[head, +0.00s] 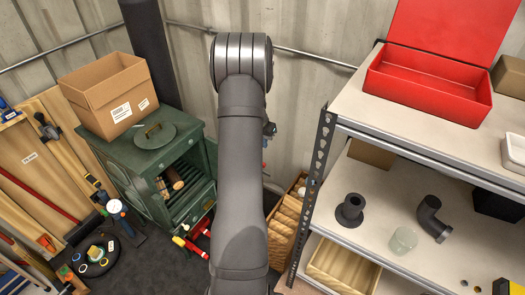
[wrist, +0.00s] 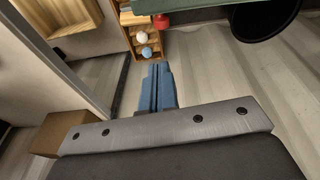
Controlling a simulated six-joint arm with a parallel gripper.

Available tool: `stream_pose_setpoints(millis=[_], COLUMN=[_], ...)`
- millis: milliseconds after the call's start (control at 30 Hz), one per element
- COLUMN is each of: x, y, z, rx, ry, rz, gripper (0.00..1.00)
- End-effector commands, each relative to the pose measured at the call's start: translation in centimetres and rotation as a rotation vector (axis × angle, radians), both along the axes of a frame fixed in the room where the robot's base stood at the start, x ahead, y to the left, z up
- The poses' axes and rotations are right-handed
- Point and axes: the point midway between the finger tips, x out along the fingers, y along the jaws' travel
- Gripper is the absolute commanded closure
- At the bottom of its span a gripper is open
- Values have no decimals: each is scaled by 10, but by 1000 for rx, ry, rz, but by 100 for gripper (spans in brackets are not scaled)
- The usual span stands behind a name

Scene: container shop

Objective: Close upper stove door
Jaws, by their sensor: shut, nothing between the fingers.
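The green stove (head: 140,165) stands at the left in the head view. Its upper opening is uncovered, and logs (head: 172,182) show inside. A green strip (head: 211,152) at the stove's right side, partly hidden behind my arm, looks like the upper door swung open. My gripper's blue fingers (wrist: 157,68) are together and empty in the wrist view, pointing up the picture. In the head view my arm hides most of the gripper. A green edge (wrist: 205,4) crosses the top of the wrist view, apart from the fingers; I cannot tell whether it is the door.
A cardboard box (head: 108,93) sits on the stove. A shelf unit (head: 400,150) stands at the right with a red open case (head: 428,85), black pipe pieces (head: 350,210) and a wooden crate (head: 343,268). Another wooden crate (head: 287,220) stands between my arm and the shelf.

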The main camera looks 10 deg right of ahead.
Motion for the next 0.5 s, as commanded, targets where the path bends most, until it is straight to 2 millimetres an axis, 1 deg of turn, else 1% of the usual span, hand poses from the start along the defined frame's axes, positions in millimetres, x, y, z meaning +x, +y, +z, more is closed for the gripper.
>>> stream_pose_setpoints(millis=[33,100,200,300,367,500], x=[-5,-10,-17,-20,-21,-18], y=[-1,-1,-2,-1,-1,-4], z=[17,33,49,56,57,47], rx=[-15,-31,-43,-49,-50,-50], ry=[-36,-79,-122,-148,-153,-154], rz=[-18,-40,-63,-77,-80,-82], gripper=[100,100,100,100,100,100])
